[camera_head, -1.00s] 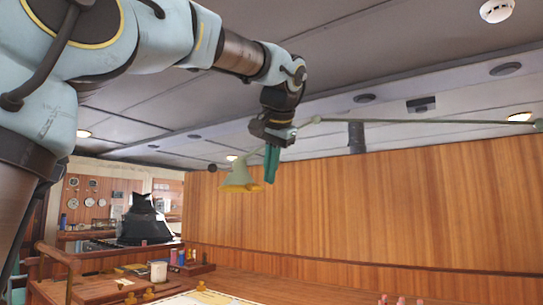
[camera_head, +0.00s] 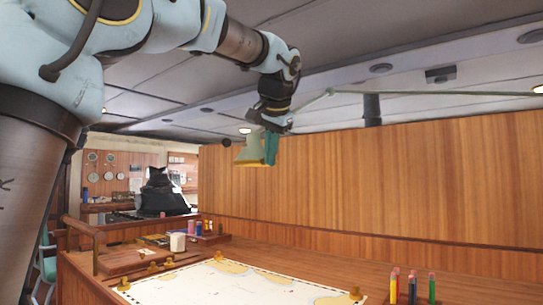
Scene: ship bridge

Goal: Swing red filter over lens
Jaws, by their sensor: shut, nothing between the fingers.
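A pale green lamp shade (camera_head: 250,151) hangs high above the chart table, at the end of a long thin lamp arm (camera_head: 430,93) that runs off to the right. My gripper (camera_head: 271,160) points down at the right side of the shade. Its teal fingers are shut with nothing between them and overlap the shade's edge in the picture; I cannot tell whether they touch it. No red filter can be made out, and the lens is not visible from this side.
A chart (camera_head: 225,285) lies on the wooden table below, with brass weights on it. A holder with several coloured pencils (camera_head: 412,290) stands at the front right. A wooden wall (camera_head: 400,180) stands behind the lamp.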

